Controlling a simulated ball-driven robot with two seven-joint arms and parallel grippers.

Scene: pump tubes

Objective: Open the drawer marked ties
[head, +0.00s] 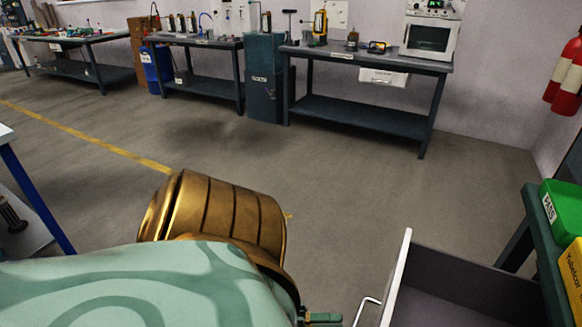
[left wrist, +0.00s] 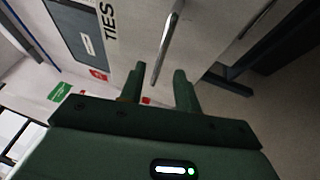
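The drawer stands pulled out at the lower right of the head view. Its white front (head: 396,280) is seen edge-on and its dark inside (head: 450,300) looks empty where it shows. A bar handle (head: 366,306) sticks out from the front. In the left wrist view the drawer front (left wrist: 140,30) bears the word TIES, and the handle (left wrist: 168,42) shows in line with the gap between my fingers. My left gripper (left wrist: 158,80) is open, its fingers apart. In the head view a green finger (head: 322,318) shows just left of the handle, apart from it. My right gripper is not in view.
A green bench (head: 535,215) with a green bin (head: 562,210) and a yellow bin (head: 573,262) stands at the right. Long workbenches (head: 365,58) line the back wall. The floor (head: 350,190) between is clear.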

